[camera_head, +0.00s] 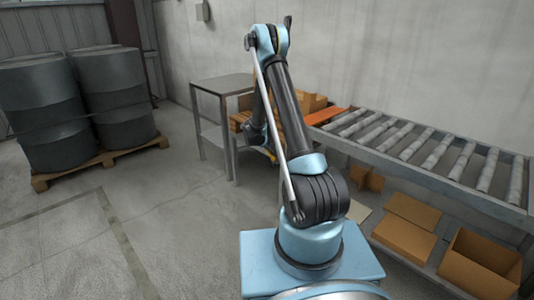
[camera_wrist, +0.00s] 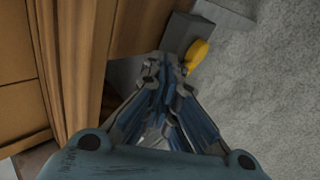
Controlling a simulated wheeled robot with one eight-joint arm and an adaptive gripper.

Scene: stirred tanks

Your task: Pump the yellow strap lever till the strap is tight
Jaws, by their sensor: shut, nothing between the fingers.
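In the wrist view my gripper (camera_wrist: 168,64) points away from the camera, its fingers together with nothing between them. A rounded yellow piece (camera_wrist: 197,54), which looks like the end of the strap lever, lies just right of the fingertips. I cannot tell whether they touch. A grey block (camera_wrist: 181,32) sits behind it. The strap itself is not clear. In the head view my arm hides the gripper and most of that area; only a small yellow bit (camera_head: 268,154) shows beside the arm.
Brown cardboard or wood surfaces (camera_wrist: 85,60) rise close on the left in the wrist view. In the head view a grey side table (camera_head: 222,84) stands behind my arm, a roller conveyor (camera_head: 440,150) runs right, with open boxes (camera_head: 480,262) below. Drums (camera_head: 42,110) stand left; floor between is clear.

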